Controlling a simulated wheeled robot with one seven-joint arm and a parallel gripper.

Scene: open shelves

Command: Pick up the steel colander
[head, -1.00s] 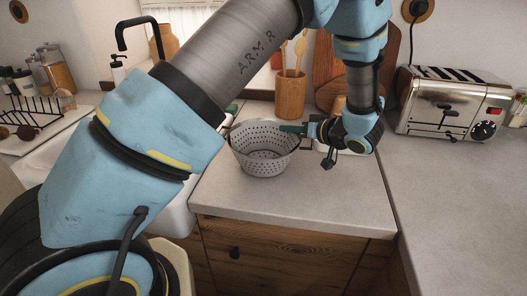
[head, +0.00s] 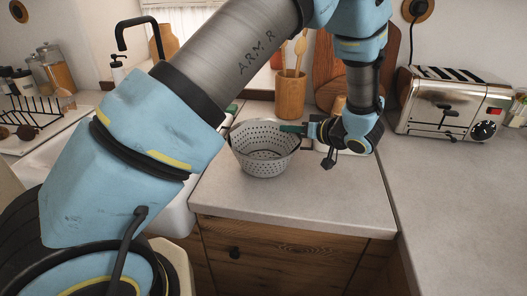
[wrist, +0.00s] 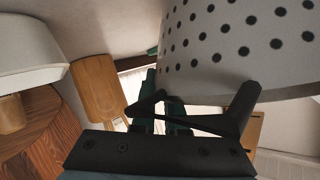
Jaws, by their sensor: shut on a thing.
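The steel colander (head: 263,158) is a grey perforated bowl over the counter, left of my gripper in the head view. It looks upright. Its perforated wall (wrist: 235,45) fills the upper right of the wrist view, close to the fingers. My gripper (head: 299,131) is at the colander's right rim, shut on its rim or handle there; the exact contact is partly hidden. In the wrist view my gripper's dark fingers (wrist: 195,112) reach up to the colander's side. I cannot tell whether the colander's base touches the counter.
A wooden utensil holder (head: 290,95) stands behind the colander, with wooden boards (head: 325,75) beside it. A steel toaster (head: 450,103) stands at the right. A dish rack (head: 35,115) is at the far left. The counter's right front (head: 460,210) is clear.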

